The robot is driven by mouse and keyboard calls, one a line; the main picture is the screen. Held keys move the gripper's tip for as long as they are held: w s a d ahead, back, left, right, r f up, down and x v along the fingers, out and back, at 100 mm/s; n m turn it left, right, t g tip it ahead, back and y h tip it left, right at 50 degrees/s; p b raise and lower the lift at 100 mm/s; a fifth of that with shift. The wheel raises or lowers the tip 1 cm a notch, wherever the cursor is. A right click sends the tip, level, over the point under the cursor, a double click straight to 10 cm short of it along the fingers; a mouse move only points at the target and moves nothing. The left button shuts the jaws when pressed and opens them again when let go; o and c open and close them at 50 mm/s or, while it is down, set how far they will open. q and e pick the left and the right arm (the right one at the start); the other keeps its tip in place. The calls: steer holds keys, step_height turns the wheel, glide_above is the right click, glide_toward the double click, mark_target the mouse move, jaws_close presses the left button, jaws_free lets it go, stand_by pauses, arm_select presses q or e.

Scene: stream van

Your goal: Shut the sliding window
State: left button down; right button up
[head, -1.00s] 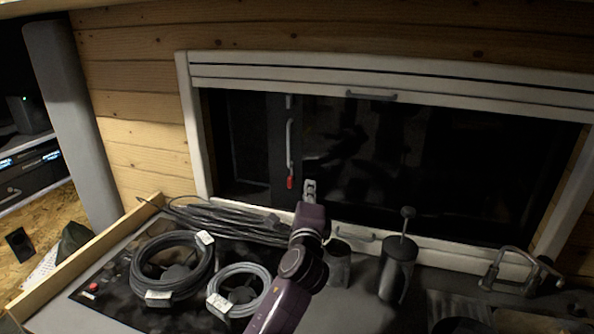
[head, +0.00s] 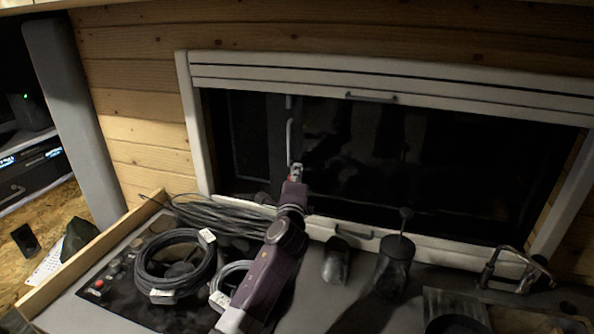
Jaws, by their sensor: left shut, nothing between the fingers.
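The sliding window sits in a pale frame (head: 190,120) in the wood wall. A dark upright stile (head: 279,140) stands left of its middle and carries a vertical light handle (head: 289,140). Dark glass (head: 430,170) fills the wide part to the right. My right gripper is not in view.
Below the window is a counter with cable coils (head: 150,285), a loose cable bundle (head: 215,217), a dark cup (head: 337,262) and a plunger-topped press (head: 396,262). A metal clamp (head: 515,268) lies at the right. A white blind (head: 400,85) with a handle covers the window top.

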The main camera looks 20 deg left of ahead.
arm_select(q)
steer(key=a+p, duration=0.2)
steer(key=a, duration=1.8)
steer(key=shift+a, duration=0.25)
steer(key=shift+s, duration=0.1)
